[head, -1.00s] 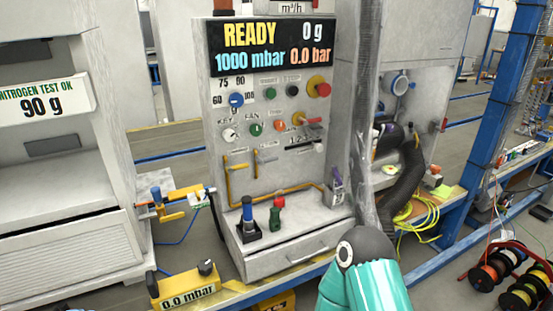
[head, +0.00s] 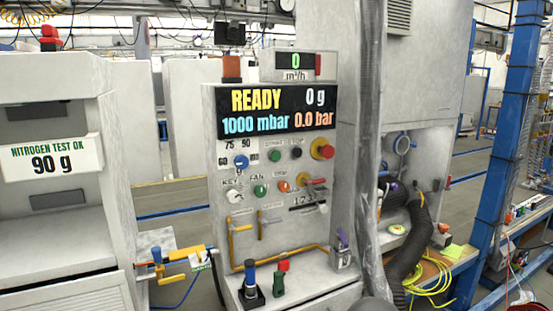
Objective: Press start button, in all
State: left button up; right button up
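The control panel (head: 222,165) of the charging station stands upright in the middle of the head view. Its display (head: 276,110) reads READY, 0 g, 1000 mbar and 0.0 bar. Below the display, a green button (head: 274,155) sits under a small blurred label that looks like START. A black button (head: 296,152) is just right of it. Lower down are a green button (head: 260,190) under the word FAN and an orange-red button (head: 284,187). Neither of my grippers is in view; nothing touches the panel's buttons.
A red mushroom button (head: 322,149) on yellow sits right of the black one. A blue knob (head: 241,161) and key switch (head: 233,196) are at left. Yellow pipes (head: 290,249) run below. A plastic-wrapped column (head: 370,140) and dark hose (head: 411,245) stand right. The space before the buttons looks clear.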

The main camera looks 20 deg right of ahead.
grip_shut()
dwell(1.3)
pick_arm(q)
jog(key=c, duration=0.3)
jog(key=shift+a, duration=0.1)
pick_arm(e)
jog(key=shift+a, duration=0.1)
